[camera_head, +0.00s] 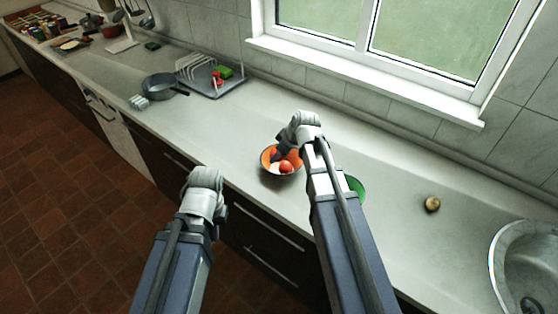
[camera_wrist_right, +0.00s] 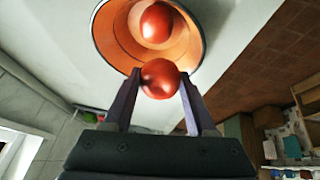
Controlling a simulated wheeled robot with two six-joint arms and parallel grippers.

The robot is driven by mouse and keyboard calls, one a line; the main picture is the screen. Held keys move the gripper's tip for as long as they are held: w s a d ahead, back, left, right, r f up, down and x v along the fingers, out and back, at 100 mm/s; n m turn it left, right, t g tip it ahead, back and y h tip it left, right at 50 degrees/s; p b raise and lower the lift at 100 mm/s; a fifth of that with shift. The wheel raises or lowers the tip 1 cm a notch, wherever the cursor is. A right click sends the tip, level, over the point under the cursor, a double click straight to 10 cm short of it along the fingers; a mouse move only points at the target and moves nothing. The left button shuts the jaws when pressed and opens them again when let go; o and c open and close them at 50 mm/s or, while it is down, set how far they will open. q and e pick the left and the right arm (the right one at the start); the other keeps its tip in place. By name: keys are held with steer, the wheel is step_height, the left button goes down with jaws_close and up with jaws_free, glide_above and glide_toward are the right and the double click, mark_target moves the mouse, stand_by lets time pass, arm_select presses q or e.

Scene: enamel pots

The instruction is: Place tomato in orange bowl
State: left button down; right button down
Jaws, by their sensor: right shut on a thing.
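The orange bowl (camera_head: 265,160) stands on the counter, with a dark outer wall. In the right wrist view the bowl (camera_wrist_right: 118,45) has an orange inside and a red round thing (camera_wrist_right: 155,22) lying in it. My right gripper (camera_wrist_right: 160,92) is shut on a tomato (camera_wrist_right: 159,79), held over the bowl's near rim in that view. In the head view my right gripper (camera_head: 281,147) points down at the bowl, where red rounds (camera_head: 286,168) and a pale patch show. My left gripper (camera_head: 207,187) is in front of the counter, away from the bowl; its fingers are not clear.
A green bowl (camera_head: 356,187) is partly hidden behind my right arm. A brown round thing (camera_head: 432,204) lies near the sink (camera_head: 500,255). A dish rack (camera_head: 215,78) and a dark pan (camera_head: 163,87) stand farther left. The counter between pan and orange bowl is clear.

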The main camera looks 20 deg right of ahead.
arm_select(q)
steer(key=shift+f, duration=0.55)
arm_select(e)
steer(key=shift+f, duration=0.55)
steer(key=shift+f, duration=0.1)
steer(key=shift+f+b, duration=0.55)
steer(key=shift+b, duration=0.15)
arm_select(q)
steer(key=shift+f, duration=0.55)
arm_select(e)
steer(key=shift+c, duration=1)
jaws_free()
arm_select(q)
steer(key=shift+r, duration=0.1)
arm_select(e)
steer(key=shift+r, duration=0.15)
